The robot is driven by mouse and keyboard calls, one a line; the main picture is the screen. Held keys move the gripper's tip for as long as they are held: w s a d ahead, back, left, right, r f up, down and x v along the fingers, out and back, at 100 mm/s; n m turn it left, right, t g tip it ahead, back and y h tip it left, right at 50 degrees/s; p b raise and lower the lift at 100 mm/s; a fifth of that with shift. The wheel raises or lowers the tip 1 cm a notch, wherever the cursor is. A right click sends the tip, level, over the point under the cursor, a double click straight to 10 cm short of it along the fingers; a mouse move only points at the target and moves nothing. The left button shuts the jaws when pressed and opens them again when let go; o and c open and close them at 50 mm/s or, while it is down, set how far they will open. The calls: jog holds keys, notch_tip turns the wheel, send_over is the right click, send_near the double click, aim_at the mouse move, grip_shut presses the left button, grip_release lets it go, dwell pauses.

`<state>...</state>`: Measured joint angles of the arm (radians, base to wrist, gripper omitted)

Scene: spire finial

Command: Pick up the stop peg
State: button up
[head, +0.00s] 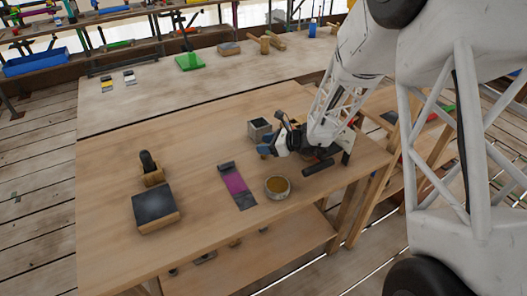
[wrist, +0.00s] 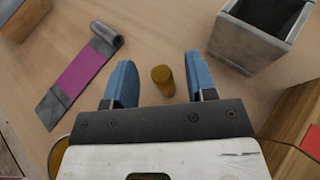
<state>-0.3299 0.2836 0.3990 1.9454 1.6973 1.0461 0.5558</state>
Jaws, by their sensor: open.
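A short brown-yellow cylinder, which looks like the stop peg (wrist: 162,82), stands on the wooden table in the wrist view. My gripper (wrist: 160,62) is open, with one blue finger on each side of the peg and a gap on both sides. The peg appears upright, its round top facing the camera. I cannot tell how high the fingers are above the table. In the head view my gripper (head: 270,148) is low over the right part of the table, and I cannot make out the peg there.
A grey open box (head: 259,131) stands close behind my gripper. A purple strip with grey ends (head: 235,183) and a round tin (head: 277,190) lie in front. A dark cylinder (head: 318,167) is near the right edge. A dark-topped block (head: 156,207) sits at left.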

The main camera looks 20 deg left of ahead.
jog(key=shift+x, duration=1.4)
grip_shut()
